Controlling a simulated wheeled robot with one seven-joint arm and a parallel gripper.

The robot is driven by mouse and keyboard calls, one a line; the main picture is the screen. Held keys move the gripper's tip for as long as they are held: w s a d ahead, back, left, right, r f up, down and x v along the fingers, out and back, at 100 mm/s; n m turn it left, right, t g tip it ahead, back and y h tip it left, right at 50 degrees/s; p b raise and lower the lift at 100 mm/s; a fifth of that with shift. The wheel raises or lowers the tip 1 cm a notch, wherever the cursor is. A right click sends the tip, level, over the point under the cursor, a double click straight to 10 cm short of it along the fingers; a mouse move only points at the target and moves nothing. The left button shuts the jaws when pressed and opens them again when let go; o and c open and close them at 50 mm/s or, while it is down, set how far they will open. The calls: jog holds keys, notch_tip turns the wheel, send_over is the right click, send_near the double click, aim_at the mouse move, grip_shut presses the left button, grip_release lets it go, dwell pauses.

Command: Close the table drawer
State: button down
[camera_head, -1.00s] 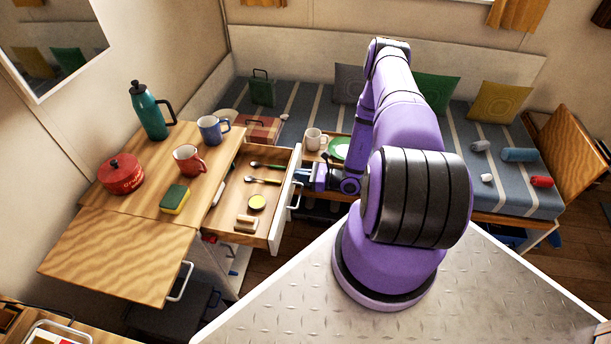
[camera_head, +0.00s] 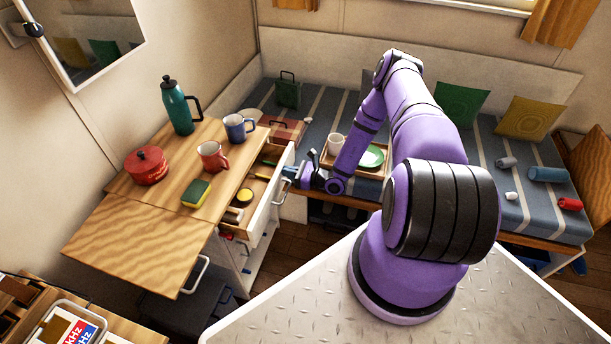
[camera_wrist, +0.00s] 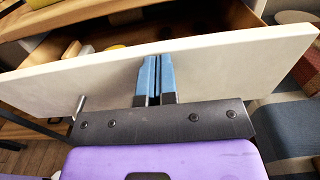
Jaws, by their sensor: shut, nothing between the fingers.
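The table drawer (camera_head: 266,213) is partly open on the right side of the wooden table (camera_head: 125,240). Its white front faces my gripper (camera_head: 287,172), which is at the far part of that front. In the wrist view, the blue fingers of my gripper (camera_wrist: 156,62) are together, with their tips against or very close to the white drawer front (camera_wrist: 215,68). The drawer handle (camera_head: 283,188) is beside the fingers, and nothing is held. Inside the drawer are a round yellow-lidded tin (camera_head: 243,195) and utensils, partly hidden under the tabletop.
On the tabletop are a red pot (camera_head: 146,166), a sponge (camera_head: 196,193), a red mug (camera_head: 212,156), a blue mug (camera_head: 238,126) and a teal bottle (camera_head: 177,106).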

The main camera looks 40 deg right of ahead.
jog(key=x, duration=0.7)
jog(key=shift+w+a, duration=0.15)
jog(key=shift+w, duration=0.05)
